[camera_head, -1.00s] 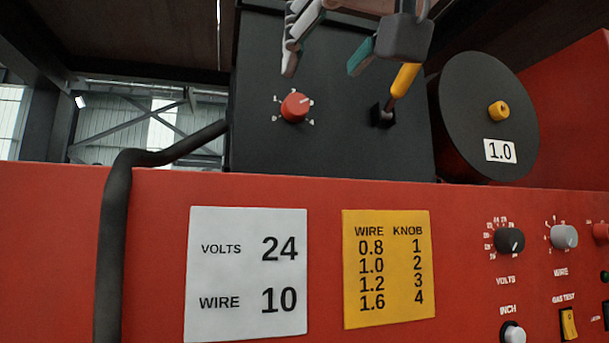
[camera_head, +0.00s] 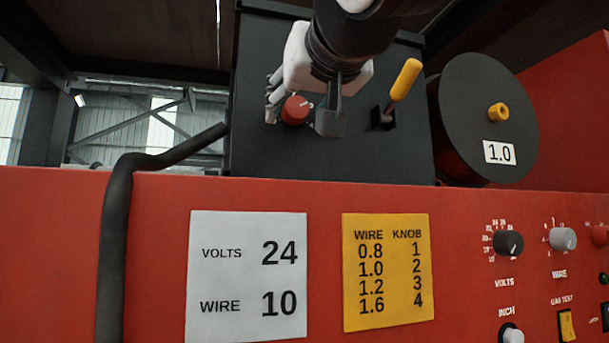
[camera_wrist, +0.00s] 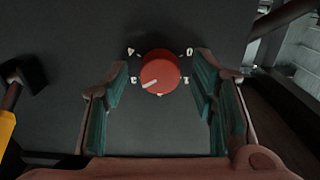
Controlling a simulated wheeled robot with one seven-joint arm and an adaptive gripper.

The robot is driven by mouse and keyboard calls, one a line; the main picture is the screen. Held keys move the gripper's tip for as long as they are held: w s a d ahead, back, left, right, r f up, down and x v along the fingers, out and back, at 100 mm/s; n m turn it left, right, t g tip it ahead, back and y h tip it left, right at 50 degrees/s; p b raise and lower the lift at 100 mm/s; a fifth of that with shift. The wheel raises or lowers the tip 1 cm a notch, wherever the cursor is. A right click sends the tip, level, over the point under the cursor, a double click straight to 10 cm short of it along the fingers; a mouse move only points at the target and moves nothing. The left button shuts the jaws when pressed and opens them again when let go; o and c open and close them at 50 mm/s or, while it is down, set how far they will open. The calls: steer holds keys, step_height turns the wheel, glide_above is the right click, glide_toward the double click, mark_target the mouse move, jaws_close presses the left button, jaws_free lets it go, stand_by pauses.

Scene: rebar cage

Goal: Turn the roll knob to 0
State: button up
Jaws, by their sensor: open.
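The red round knob (camera_head: 295,109) sits on the upright black panel (camera_head: 260,155), with small white marks around it. In the wrist view the knob (camera_wrist: 160,72) has a white pointer line aimed to the lower left. A mark like a 0 shows at its upper right, and other marks are too small to read surely. My gripper (camera_head: 301,114) is open, with one finger on each side of the knob. In the wrist view a gap shows between the knob and each teal-padded finger of my gripper (camera_wrist: 162,78). The head view partly hides the knob's marks.
A yellow-handled lever (camera_head: 403,80) stands right of the knob, close to my gripper. A black spool (camera_head: 470,120) labelled 1.0 is farther right. A yellow card (camera_head: 388,320) lists wire and knob numbers; a white card (camera_head: 225,275) reads volts 24, wire 10. A black cable (camera_head: 117,250) runs at left.

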steer(key=shift+c, duration=0.6)
steer(key=c, duration=1)
